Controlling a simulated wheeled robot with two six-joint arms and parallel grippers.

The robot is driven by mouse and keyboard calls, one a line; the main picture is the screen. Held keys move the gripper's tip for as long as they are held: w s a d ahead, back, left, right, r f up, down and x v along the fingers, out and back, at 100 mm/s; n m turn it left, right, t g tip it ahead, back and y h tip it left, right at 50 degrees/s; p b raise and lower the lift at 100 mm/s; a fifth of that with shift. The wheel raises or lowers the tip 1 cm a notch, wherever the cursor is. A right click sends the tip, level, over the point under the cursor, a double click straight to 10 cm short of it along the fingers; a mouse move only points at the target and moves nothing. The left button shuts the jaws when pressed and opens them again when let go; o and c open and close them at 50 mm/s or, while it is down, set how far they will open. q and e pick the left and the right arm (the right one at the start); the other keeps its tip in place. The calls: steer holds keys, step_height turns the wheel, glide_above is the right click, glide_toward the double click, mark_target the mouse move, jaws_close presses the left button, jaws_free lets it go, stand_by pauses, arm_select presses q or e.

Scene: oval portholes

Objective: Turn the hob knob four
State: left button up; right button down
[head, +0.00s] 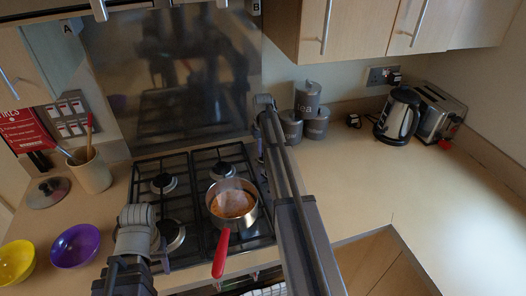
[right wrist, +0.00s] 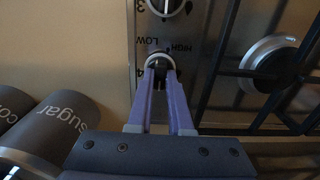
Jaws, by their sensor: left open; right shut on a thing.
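Hob knob four (right wrist: 158,62) is a round knob with a pale rim on the steel control strip (right wrist: 146,100), beside the printed 4 and HIGH. The purple fingers of my right gripper (right wrist: 159,72) are shut on it in the right wrist view and cover part of it. Its pointer direction is hard to make out. In the head view my right arm hides the knob and most of this gripper. My left gripper (head: 164,257) is open and empty, low at the front left of the hob (head: 180,212), partly hidden by its own wrist.
Another knob (right wrist: 160,5) sits farther along the strip. A pan (head: 232,203) with a red handle stands on a right burner. Grey canisters (head: 307,98) stand right of the hob, bowls (head: 76,246) to the left. The right worktop (head: 385,180) is mostly clear.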

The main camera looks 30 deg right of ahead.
mark_target(263, 153)
steer(key=c, duration=0.8)
jaws_free()
arm_select(q)
step_height(263, 153, up, 8)
steer(key=p, duration=0.7)
steer(key=shift+p, duration=0.4)
arm_select(e)
step_height(263, 153, up, 8)
steer(key=shift+f, duration=0.1)
arm_select(q)
steer(key=shift+f, duration=0.15)
